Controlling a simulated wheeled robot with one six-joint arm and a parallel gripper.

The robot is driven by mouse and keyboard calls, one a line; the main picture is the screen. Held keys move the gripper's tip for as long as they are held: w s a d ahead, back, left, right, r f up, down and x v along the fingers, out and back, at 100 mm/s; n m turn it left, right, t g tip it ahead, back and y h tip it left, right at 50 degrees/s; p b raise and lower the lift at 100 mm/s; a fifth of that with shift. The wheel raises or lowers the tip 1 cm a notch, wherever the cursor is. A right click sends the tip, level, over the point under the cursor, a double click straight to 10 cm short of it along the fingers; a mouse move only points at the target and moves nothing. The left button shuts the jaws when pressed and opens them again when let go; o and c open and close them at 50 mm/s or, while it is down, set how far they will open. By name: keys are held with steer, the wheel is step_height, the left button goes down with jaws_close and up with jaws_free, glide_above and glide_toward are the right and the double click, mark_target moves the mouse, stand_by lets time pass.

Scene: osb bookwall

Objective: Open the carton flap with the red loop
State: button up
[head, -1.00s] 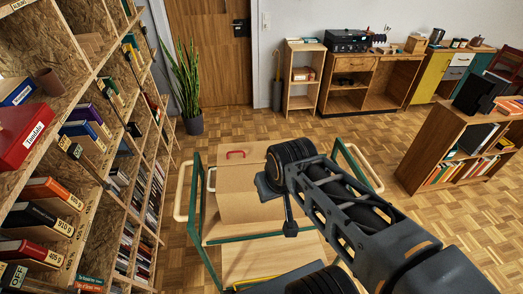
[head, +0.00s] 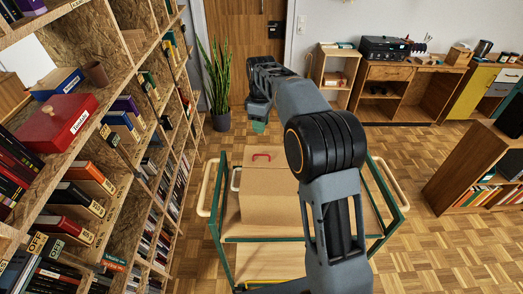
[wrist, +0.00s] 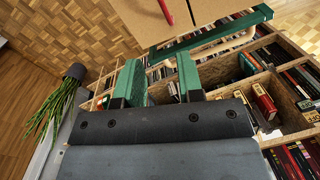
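A tan carton (head: 270,207) stands on a green-framed cart. The red loop (head: 262,155) sits upright on its top flap, which lies flat and closed. A white loop (head: 236,180) shows at the carton's left side. My gripper (head: 259,126) is raised above and beyond the carton in the head view, apart from the loop. In the wrist view my gripper's green fingers (wrist: 157,62) are spread with nothing between them. The carton (wrist: 215,12) and the red loop (wrist: 165,12) show at the top edge there, beyond the fingertips. My arm hides the carton's right part.
The cart (head: 385,212) has pale handles at both sides. A tall bookshelf (head: 120,215) stands close on the left. A plant (head: 217,75) stands by the door, and a low bookcase (head: 455,165) on the right. Parquet floor is clear between cart and desk.

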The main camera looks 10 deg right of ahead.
step_height(320, 180, up, 2)
steer(key=n, duration=0.2)
steer(key=n+p, duration=0.1)
glide_toward(262, 151)
steer(key=s+f, duration=0.2)
steer(key=s+a+f, duration=0.1)
steer(key=s+f, duration=0.2)
steer(key=shift+a, duration=0.15)
jaws_close()
stand_by(0.4)
